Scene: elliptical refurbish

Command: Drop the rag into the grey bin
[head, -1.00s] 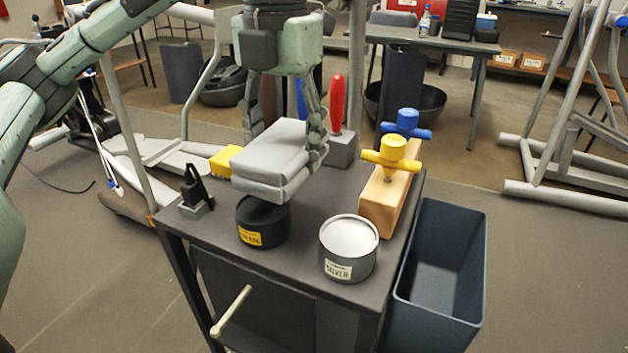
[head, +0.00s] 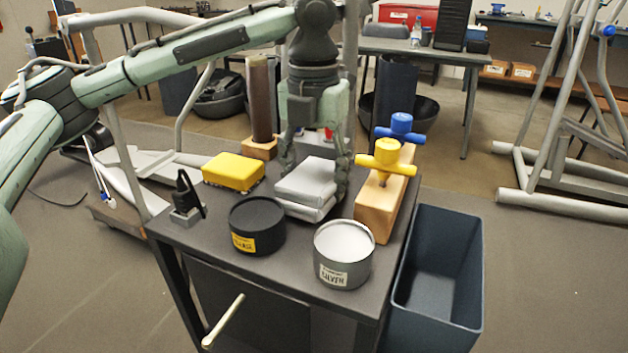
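The rag is a light grey folded pad (head: 306,182) above the dark cart top, between the yellow sponge and the wooden block. My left gripper (head: 315,168) points down over it, with a finger on each side, shut on it. Whether the rag's underside touches the cart top is hard to tell. The grey bin (head: 467,275), dark blue-grey, open and seemingly empty, stands on the floor against the cart's right side. The rag is left of the bin, with the wooden block between them. My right gripper is not in view.
On the cart top (head: 290,268) stand a black tin (head: 257,228), a silver tin (head: 343,256), a yellow sponge (head: 234,172), a small black tool on a base (head: 186,198), and a wooden block (head: 376,214) with yellow and blue T-handles (head: 387,160). A brown cylinder (head: 263,100) stands behind.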

